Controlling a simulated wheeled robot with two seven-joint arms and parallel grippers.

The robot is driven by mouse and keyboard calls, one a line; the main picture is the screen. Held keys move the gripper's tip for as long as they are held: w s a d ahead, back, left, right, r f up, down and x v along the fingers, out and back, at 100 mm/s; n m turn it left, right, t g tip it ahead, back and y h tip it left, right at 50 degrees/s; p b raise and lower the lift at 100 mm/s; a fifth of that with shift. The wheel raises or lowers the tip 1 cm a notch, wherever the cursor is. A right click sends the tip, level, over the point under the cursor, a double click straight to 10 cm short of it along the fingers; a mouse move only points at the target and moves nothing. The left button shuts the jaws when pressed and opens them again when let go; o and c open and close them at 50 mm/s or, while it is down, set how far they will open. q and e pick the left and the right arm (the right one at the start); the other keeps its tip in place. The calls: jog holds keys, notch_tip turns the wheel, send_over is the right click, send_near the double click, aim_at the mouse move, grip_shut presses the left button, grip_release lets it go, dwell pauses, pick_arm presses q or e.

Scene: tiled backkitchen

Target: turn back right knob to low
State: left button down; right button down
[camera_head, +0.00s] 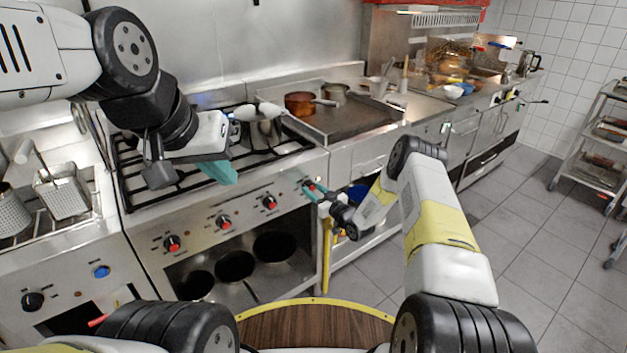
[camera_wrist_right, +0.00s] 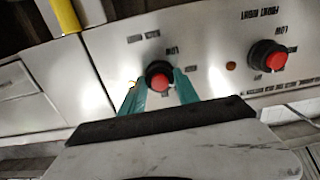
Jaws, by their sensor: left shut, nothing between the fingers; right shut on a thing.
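The stove's front panel (camera_head: 195,232) has a row of black knobs with red centres. The knob at the right end (camera_head: 311,185) is at my right gripper (camera_head: 313,190). In the right wrist view the teal fingers of my right gripper (camera_wrist_right: 158,88) are shut on this knob (camera_wrist_right: 158,75), one on each side. The label beside it is blurred, with "LOW" near the knob; its pointer cannot be made out. The neighbouring knob (camera_wrist_right: 267,55) is free, to the right in that view. My left gripper (camera_head: 220,172) is shut and empty above the burner grates.
A pot (camera_head: 262,130) stands on the burners behind my left gripper.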

jog(key=n, duration=0.4)
jog(key=shift+n, duration=0.3)
jog(key=n, duration=0.4)
jog(key=shift+f+n, duration=0.1)
jog(key=shift+n, duration=0.2)
jog(key=n, duration=0.4)
jog(key=shift+n, duration=2.6)
jog(key=c, duration=0.9)
grip_release()
